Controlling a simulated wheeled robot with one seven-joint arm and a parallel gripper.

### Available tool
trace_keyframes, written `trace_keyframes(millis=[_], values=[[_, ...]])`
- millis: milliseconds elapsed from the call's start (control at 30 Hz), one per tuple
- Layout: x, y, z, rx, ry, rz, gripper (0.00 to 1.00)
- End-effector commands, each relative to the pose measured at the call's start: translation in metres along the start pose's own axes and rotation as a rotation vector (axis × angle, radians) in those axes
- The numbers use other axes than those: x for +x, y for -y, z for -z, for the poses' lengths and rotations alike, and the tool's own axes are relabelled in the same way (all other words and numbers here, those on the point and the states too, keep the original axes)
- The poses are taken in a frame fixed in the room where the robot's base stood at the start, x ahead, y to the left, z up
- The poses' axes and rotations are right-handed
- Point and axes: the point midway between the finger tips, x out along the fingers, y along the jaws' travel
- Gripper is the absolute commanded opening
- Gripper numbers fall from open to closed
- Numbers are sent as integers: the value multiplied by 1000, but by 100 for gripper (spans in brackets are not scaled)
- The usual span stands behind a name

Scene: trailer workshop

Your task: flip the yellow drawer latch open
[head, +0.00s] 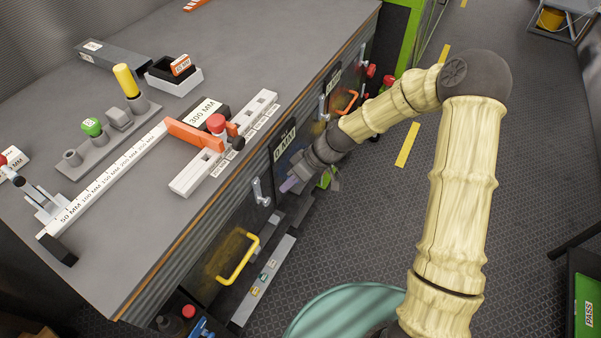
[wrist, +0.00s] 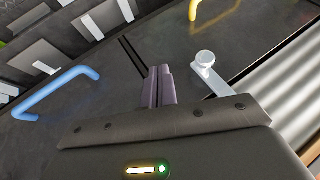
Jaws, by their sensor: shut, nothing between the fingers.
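The yellow drawer front carries a yellow handle (head: 240,258), low on the cabinet's side. A pale grey latch (head: 260,192) with a round knob sits above and right of that handle, just under the worktop edge. In the wrist view the latch (wrist: 207,62) is right of my fingers, and part of the yellow handle (wrist: 212,8) shows at the top. My gripper (head: 290,184) is beside the cabinet front, right of the latch. Its purple fingers (wrist: 160,88) are together and empty, with a visible gap to the latch.
A blue handle (wrist: 55,92) lies left of my fingers in the wrist view. Another latch (head: 322,107) and an orange handle (head: 347,101) are farther along the cabinet. The worktop (head: 265,55) holds gauges and blocks. The floor (head: 370,215) beside the cabinet has open room.

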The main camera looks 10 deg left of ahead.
Motion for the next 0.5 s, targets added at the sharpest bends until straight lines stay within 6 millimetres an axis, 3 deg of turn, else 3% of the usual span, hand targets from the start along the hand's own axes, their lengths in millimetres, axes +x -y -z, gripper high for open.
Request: trace_keyframes(millis=[33, 200, 500], values=[[1, 12, 2, -4, 2, 3, 0], [8, 30, 3, -3, 1, 0, 0], [11, 36, 3, -1, -1, 0, 0]])
